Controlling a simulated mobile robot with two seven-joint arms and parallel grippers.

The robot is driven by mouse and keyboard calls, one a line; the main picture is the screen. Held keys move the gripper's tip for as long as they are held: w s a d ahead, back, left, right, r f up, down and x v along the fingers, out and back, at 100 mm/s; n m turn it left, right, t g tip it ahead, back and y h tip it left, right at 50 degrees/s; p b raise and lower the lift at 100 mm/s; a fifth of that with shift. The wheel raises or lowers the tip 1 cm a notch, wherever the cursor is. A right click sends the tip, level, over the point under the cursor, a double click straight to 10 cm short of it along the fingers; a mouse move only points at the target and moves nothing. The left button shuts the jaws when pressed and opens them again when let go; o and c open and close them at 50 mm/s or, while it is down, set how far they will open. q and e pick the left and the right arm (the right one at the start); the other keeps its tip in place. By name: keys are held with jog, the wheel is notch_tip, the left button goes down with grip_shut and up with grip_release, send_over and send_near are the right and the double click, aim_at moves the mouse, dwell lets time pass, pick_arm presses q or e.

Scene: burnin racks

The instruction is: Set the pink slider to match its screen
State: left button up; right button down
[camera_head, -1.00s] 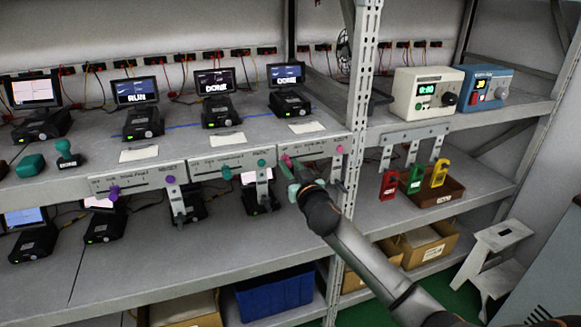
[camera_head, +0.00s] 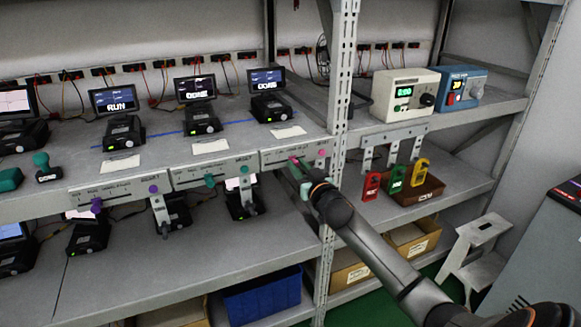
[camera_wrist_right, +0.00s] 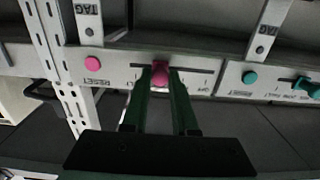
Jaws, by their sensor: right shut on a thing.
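The pink slider (camera_wrist_right: 160,72) sits in a slot on a grey labelled panel (camera_wrist_right: 120,70) at the shelf edge. In the right wrist view it is between the two green fingers of my right gripper (camera_wrist_right: 160,86), which is shut on it. In the head view my right gripper (camera_head: 302,176) reaches the panel from the right, and the slider (camera_head: 293,160) shows just above the fingers. A round pink button (camera_head: 322,152) is on the same panel. My left gripper is not in view.
To the left are panels with a teal slider (camera_head: 210,180) and a purple slider (camera_head: 96,204). Another screen (camera_head: 113,100) reads RUN. A perforated post (camera_head: 342,100) stands right of the pink panel. Red, green and yellow tags (camera_head: 397,178) hang beyond it.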

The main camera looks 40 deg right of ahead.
jog(key=c, duration=0.7)
grip_release()
jog(key=b+v, duration=0.1)
jog(key=v, duration=1.1)
jog(key=shift+s, duration=0.3)
jog(key=shift+f, duration=0.1)
